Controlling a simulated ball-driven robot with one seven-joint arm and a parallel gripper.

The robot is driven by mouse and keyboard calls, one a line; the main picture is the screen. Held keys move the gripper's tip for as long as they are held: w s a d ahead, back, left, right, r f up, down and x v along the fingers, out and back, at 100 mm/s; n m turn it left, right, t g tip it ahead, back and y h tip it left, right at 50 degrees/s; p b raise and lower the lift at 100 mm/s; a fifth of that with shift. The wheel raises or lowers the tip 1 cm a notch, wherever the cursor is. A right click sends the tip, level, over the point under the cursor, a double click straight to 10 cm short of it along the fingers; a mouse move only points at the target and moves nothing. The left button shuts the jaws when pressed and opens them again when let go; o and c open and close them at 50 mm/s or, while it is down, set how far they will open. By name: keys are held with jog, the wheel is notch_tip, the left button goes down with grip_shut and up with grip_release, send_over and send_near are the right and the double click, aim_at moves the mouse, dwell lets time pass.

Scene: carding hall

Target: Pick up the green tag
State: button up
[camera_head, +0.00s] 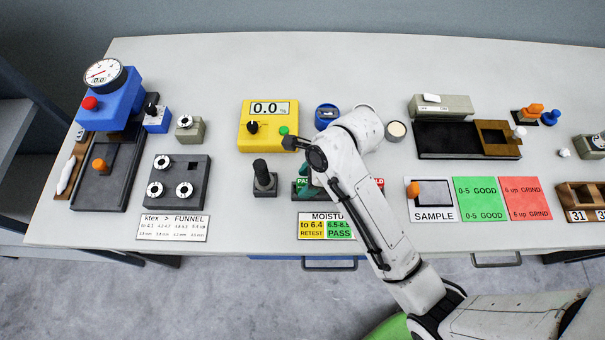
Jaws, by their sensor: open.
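A green tag marked PASS (302,182) shows only in part, in a dark holder (297,194) at the front middle of the table. A red tag (378,183) shows at the holder's right end, partly behind my arm. My gripper (309,186) is at the end of my white arm, over the holder and close to the green tag. It is open. My arm and wrist hide much of the holder, and I cannot tell whether the fingers touch the tag.
A black joystick-like post (264,177) stands just left of the holder. A yellow meter (268,126) and a blue container (326,116) stand behind. A MOISTURE card (327,228) lies in front. A SAMPLE card (433,214) lies right. The table's back strip is clear.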

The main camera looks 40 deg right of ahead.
jog(key=shift+a+f, duration=0.25)
jog(key=shift+f, duration=0.2)
grip_shut()
